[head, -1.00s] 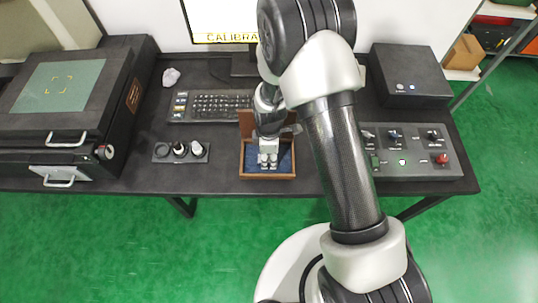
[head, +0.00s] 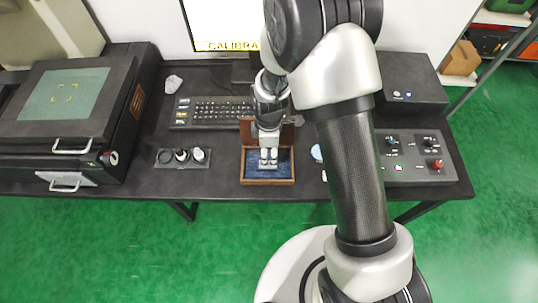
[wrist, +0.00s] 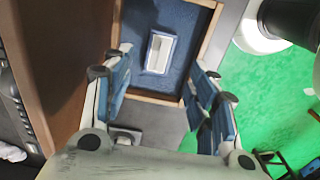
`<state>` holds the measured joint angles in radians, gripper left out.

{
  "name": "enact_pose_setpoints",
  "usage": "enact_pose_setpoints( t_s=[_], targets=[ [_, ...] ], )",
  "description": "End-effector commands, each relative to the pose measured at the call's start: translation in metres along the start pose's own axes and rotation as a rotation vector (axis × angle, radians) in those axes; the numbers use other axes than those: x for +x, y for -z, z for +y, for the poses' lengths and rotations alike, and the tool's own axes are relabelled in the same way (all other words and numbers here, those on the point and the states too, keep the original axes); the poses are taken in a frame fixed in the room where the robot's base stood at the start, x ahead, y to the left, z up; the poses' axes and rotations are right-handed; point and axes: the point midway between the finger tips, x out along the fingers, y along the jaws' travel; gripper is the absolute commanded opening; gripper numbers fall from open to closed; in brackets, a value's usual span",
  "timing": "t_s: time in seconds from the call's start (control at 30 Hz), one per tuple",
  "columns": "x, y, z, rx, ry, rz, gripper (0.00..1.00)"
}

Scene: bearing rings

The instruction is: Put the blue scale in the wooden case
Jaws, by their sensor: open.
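The wooden case (head: 243,170) stands open at the table's front edge, its brown lid upright at the back and its inside lined in dark blue. In the wrist view the case (wrist: 208,38) shows a small rectangular blue-edged piece with a pale top, which looks like the blue scale (wrist: 158,54), lying on the lining and apart from my fingers. My gripper (head: 269,160) is above the case, pointing down. In the wrist view my gripper (wrist: 165,95) is open, with nothing between its fingers. In the head view the gripper hides the scale.
A holder with small bottles (head: 182,157) and a keyboard (head: 225,110) are left of the case. A round pale-blue item (head: 316,153) lies to its right, partly behind my arm. A control panel (head: 415,157) is farther right. The monitor (head: 222,25) stands behind.

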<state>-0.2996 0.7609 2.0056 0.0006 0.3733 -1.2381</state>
Motion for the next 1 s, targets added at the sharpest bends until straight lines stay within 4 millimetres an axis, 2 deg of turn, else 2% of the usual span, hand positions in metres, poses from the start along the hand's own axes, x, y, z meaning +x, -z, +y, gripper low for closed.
enact_pose_setpoints(
  t_s=[0.03, 0.2, 0.57, 0.67, 0.77, 0.9, 1.0],
  targets=[
    [-0.014, 0.000, 0.001, 0.000, -0.002, 0.001, 0.53],
    [-0.037, 0.000, 0.000, 0.000, -0.001, 0.000, 0.53],
    [-0.054, -0.002, 0.001, 0.022, -0.007, 0.002, 0.53],
    [-0.082, -0.009, 0.003, 0.100, -0.033, 0.012, 0.53],
    [-0.129, -0.023, -0.001, 0.242, -0.071, 0.030, 0.53],
    [-0.199, -0.049, -0.019, 0.489, -0.127, 0.065, 0.53],
    [-0.241, -0.067, -0.041, 0.664, -0.165, 0.096, 0.53]
  ],
)
